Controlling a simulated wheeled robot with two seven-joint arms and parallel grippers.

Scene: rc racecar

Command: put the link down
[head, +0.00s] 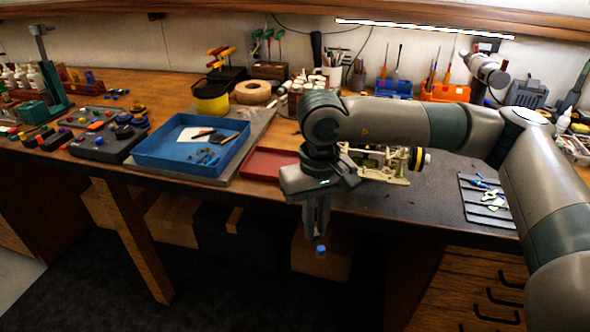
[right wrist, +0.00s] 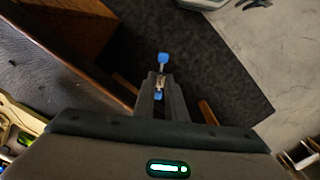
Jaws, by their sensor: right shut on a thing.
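My right gripper (head: 317,228) points down in front of the bench's front edge, out over the floor. It is shut on the link, a small rod with blue ends. One blue end of the link (head: 321,250) sticks out below the fingertips in the head view; the rest is hidden by the fingers. In the right wrist view the link (right wrist: 162,59) sits between the fingertips (right wrist: 160,82), with one blue end beyond them and the other between the fingers. My left gripper is in neither view.
A dark ribbed mat (head: 468,190) with small blue and white parts lies at the bench's right. A red tray (head: 262,166), a blue tray (head: 170,163) and a cream car chassis (head: 392,172) stand nearer the middle. Dark bench top (head: 425,205) is clear left of the mat.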

